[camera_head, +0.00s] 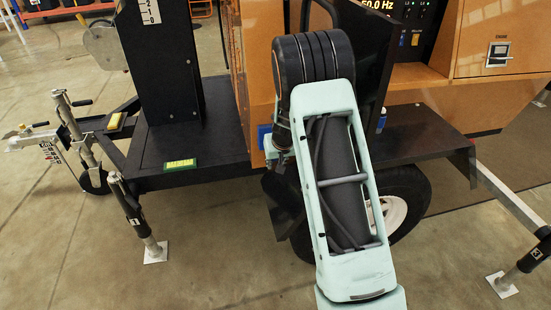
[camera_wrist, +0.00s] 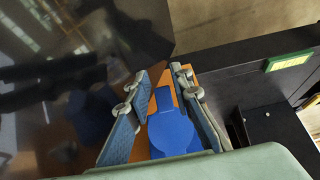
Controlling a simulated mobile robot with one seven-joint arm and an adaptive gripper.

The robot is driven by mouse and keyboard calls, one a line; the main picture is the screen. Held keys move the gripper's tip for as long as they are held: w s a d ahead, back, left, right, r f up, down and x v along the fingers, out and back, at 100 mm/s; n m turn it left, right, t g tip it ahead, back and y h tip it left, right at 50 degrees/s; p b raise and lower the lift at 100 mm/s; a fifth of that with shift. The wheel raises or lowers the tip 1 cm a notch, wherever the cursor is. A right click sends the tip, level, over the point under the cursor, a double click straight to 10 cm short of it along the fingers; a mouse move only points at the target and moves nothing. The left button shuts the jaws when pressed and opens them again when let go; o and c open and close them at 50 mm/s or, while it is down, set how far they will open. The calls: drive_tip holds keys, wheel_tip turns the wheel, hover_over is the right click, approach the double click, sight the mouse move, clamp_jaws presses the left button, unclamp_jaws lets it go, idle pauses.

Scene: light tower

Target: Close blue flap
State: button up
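In the wrist view, a blue piece with a rounded body and a squared end (camera_wrist: 175,133), apparently the blue flap, shows on the orange surface between my gripper's fingers. My gripper (camera_wrist: 160,76) has its two grey-blue fingers apart, with a gap between the tips. I cannot tell whether either finger touches the blue piece.
The dark glossy panel (camera_wrist: 75,60) stands close on the left in the wrist view and reflects the gripper. A black deck (camera_head: 195,130) with a green-yellow label (camera_head: 180,164) extends to the left. A wheel (camera_head: 405,200) and outrigger legs (camera_head: 140,225) stand below.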

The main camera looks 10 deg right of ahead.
drive_tip(key=shift+o, duration=1)
drive_tip(key=shift+w+r, duration=0.2)
drive_tip(key=shift+r, duration=0.15)
drive_tip(key=shift+w, duration=0.1)
drive_tip(key=v, duration=0.7)
drive_tip(key=shift+s+r, duration=0.15)
drive_tip(key=shift+s, duration=0.1)
